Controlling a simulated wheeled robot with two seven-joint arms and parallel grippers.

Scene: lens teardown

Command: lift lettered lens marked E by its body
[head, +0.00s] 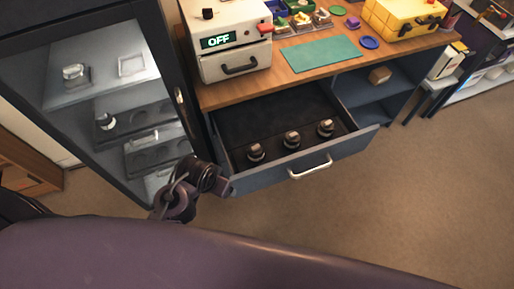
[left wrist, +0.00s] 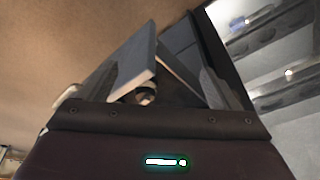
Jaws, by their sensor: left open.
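Three small dark lenses with pale bands stand in a row in the open drawer (head: 268,116): a left one (head: 256,152), a middle one (head: 292,139) and a right one (head: 326,128). Their letters are too small to read, so I cannot tell which is E. My left gripper (head: 226,186) is just outside the drawer's front left corner, apart from the lenses. In the left wrist view its fingers (left wrist: 165,70) are spread and empty, with the drawer front beyond. Part of one lens (left wrist: 147,96) shows low between them. My right gripper is not in view.
A glass-fronted cabinet (head: 160,100) with items on its shelves stands close left of my gripper. The drawer's front panel and handle (head: 310,168) stick out from the workbench. On the bench are an OFF-display machine (head: 228,62), a green mat (head: 320,54) and a yellow case (head: 398,18).

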